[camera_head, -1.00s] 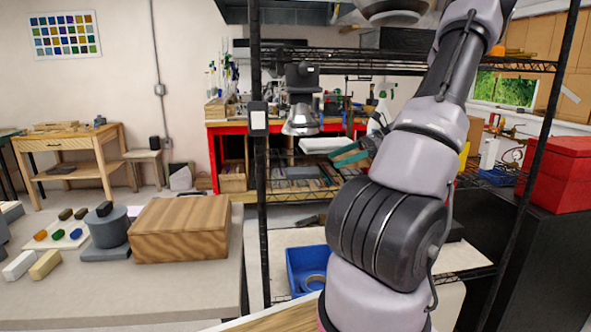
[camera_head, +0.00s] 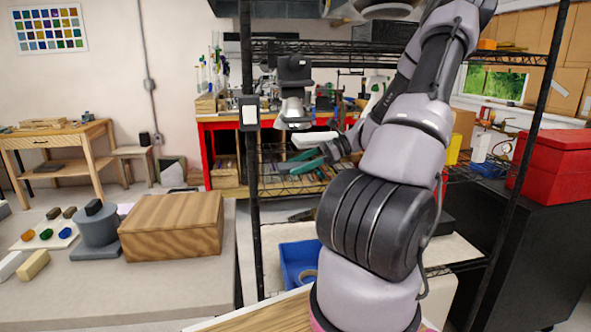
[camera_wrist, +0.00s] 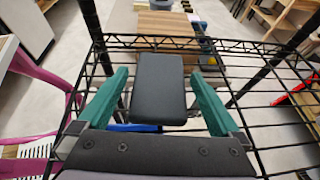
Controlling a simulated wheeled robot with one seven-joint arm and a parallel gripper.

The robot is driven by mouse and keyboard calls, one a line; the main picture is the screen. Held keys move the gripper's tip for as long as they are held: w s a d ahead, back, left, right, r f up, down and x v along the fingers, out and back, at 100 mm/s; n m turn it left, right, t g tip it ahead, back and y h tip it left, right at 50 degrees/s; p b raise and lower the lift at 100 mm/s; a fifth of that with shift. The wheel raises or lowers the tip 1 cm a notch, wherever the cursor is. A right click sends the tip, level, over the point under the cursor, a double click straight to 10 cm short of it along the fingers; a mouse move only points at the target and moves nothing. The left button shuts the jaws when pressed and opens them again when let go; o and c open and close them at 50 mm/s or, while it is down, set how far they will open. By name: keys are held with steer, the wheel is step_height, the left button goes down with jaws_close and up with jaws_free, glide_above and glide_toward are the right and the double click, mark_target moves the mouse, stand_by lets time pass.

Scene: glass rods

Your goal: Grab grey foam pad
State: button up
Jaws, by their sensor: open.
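In the wrist view, a dark grey rectangular pad (camera_wrist: 158,88) shows between the two green fingers of my gripper (camera_wrist: 160,76). The fingers are spread, with a gap on each side of the pad. Whether the pad is level with the fingertips or lower cannot be told. In the head view, my gripper (camera_head: 312,160) is at the wire rack, its green fingers pointing left. A pale flat slab (camera_head: 312,139) shows just above the fingers there; I cannot tell if it is the same pad.
Black wire shelving (camera_wrist: 245,62) surrounds the gripper, with a rack post (camera_head: 249,200) to its left. A blue bin (camera_head: 297,262) stands lower down. A wooden block (camera_head: 172,226) sits on the left table. A red box (camera_head: 552,168) is at right.

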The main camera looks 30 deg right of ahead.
steer(key=c, duration=1.2)
